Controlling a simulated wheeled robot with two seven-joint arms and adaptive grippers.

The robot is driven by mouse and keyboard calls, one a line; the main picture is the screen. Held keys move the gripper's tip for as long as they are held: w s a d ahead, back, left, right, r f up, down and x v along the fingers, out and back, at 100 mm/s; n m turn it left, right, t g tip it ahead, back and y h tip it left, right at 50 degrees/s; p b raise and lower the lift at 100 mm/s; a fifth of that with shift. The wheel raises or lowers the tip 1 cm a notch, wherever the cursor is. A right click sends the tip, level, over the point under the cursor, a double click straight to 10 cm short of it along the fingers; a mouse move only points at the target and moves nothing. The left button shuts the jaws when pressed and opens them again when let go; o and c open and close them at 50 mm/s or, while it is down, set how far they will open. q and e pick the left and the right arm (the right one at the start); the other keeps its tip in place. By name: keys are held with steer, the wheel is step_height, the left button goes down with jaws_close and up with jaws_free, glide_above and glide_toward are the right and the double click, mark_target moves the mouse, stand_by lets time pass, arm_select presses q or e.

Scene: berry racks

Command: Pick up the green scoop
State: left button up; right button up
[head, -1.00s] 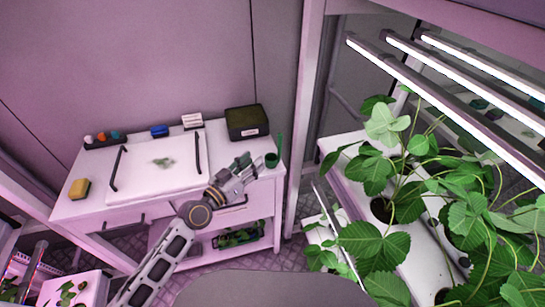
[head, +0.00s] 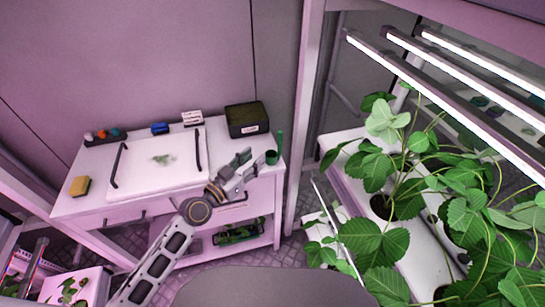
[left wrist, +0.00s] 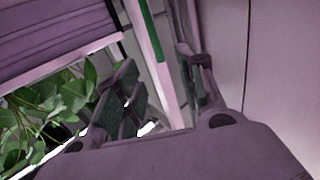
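The green scoop (head: 271,157) stands at the right end of the white table, its thin handle (head: 280,140) pointing up. My left gripper (head: 250,165) is just left of the scoop, over the table's right part, and apart from it. Its fingers are spread with nothing between them. In the left wrist view, the open fingers (left wrist: 158,92) show at left and right. A green strip, likely the scoop's handle (left wrist: 151,32), shows beyond them near the top; the cup is not visible there. My right gripper is not in view.
The white table (head: 90,205) holds a tray (head: 180,165), a yellow sponge (head: 80,186), a blue item (head: 160,129), a white item (head: 193,118) and a dark box (head: 247,120) behind the scoop. A frame post (head: 303,130) and berry plants (head: 375,240) stand to the right.

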arm_select(q)
steer(key=shift+w, duration=0.1)
steer(key=p, duration=0.2)
glide_above(279, 152)
steer(key=a+v, duration=0.1)
steer(key=v, duration=0.4)
steer(key=shift+w+d, duration=0.3)
steer(key=shift+w, duration=0.15)
steer(key=shift+d, duration=0.1)
steer(key=shift+p+x, duration=0.8)
steer(key=shift+x, duration=1.8)
steer(key=shift+s+d+f, duration=0.1)
steer(key=shift+s+f, duration=0.05)
steer(key=shift+s, duration=0.05)
jaws_close()
